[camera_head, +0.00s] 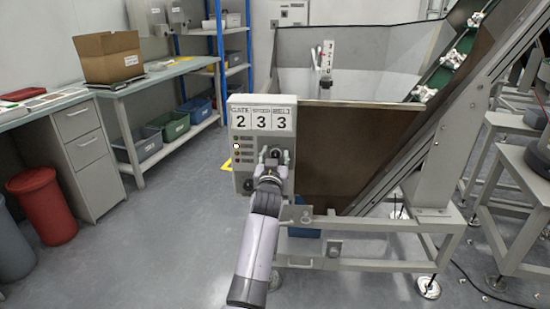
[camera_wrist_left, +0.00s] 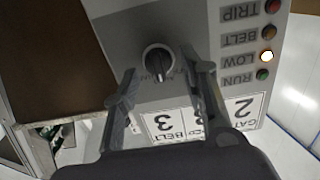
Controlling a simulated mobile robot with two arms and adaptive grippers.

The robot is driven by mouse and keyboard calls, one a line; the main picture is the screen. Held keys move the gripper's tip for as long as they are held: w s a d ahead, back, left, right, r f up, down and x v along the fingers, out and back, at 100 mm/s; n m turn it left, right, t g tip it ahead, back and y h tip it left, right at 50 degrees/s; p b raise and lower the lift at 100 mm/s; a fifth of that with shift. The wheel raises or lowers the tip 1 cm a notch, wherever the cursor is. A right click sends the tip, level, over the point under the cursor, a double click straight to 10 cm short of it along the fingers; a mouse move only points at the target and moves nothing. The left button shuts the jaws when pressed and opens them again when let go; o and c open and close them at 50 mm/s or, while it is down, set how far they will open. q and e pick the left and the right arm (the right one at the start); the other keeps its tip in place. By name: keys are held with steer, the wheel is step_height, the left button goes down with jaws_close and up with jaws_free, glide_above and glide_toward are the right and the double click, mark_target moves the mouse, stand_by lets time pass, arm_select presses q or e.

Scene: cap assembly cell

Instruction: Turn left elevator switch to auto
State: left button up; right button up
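The control panel (camera_head: 284,140) is a grey box at the front left corner of the hopper. Its dark round switch knob (camera_wrist_left: 158,60) shows in the wrist view, with a pale pointer mark toward the bottom of that upside-down picture. Small lettering around the knob is too unclear to read. My left gripper (camera_head: 269,156) is at the panel's face and hides the knob in the head view. In the wrist view its two fingers are apart, one on either side of the knob. I cannot tell whether they touch it. My right gripper is not in view.
The panel's display cards (camera_head: 262,118) read 2, 3, 3. The LOW lamp (camera_wrist_left: 267,57) is lit bright. The hopper's brown front (camera_head: 345,150) and a sloping conveyor (camera_head: 455,55) stand right of the panel. A workbench (camera_head: 150,83) is at left, with open floor between.

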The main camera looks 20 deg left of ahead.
mark_target(276, 121)
arm_select(q)
step_height(276, 121, up, 10)
stand_by(0.5)
steer(key=shift+f, duration=0.1)
